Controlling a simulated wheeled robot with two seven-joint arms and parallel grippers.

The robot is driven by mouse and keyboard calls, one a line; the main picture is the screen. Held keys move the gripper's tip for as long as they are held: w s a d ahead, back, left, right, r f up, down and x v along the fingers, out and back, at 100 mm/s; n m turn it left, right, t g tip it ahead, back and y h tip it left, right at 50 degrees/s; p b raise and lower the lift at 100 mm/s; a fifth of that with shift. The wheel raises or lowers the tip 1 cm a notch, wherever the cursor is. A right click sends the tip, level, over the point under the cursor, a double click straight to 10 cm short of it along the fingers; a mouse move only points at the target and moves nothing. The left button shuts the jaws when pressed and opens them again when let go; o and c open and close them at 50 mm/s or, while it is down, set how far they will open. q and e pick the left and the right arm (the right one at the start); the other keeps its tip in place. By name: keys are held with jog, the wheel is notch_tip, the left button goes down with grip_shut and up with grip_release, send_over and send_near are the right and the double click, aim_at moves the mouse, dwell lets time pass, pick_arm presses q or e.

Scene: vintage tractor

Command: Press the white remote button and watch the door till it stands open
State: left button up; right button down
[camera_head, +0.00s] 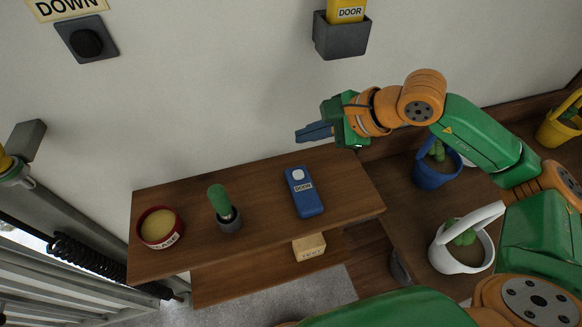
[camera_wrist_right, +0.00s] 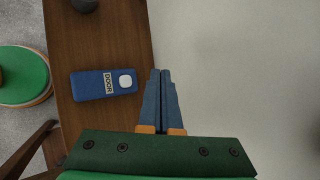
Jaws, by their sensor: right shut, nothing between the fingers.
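A blue remote (camera_head: 304,197) with a DOOR label lies on the wooden shelf table. Its round white button (camera_head: 298,174) is at the end nearer the wall. In the right wrist view the remote (camera_wrist_right: 92,85) lies left of the fingers, with its white button (camera_wrist_right: 125,81) toward them. My right gripper (camera_head: 300,134) is shut and empty, above the table's back edge by the wall, apart from the remote. The same fingertips show in the right wrist view (camera_wrist_right: 160,72). My left gripper is not in view.
A red tin (camera_head: 160,228) and a potted cactus (camera_head: 223,209) stand left of the remote on the table (camera_head: 262,202). A yellow DOOR thing (camera_head: 346,10) sits in a grey wall holder (camera_head: 341,36). A blue pot (camera_head: 437,168) and white basket (camera_head: 463,247) stand to the right.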

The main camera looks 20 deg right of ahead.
aim_at(303, 177)
notch_tip(303, 177, down, 8)
jog(key=b, duration=0.6)
jog(key=shift+f, duration=0.25)
jog(key=shift+w+a+f+b, duration=0.1)
jog(key=shift+a+f+b, duration=0.05)
jog(key=shift+f+b, duration=0.2)
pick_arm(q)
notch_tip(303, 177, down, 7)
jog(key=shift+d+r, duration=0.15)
pick_arm(e)
jog(key=shift+r, duration=0.1)
jog(key=shift+r, duration=0.1)
dwell(0.7)
jog(key=shift+f+b, duration=0.5)
jog(key=shift+b, duration=0.2)
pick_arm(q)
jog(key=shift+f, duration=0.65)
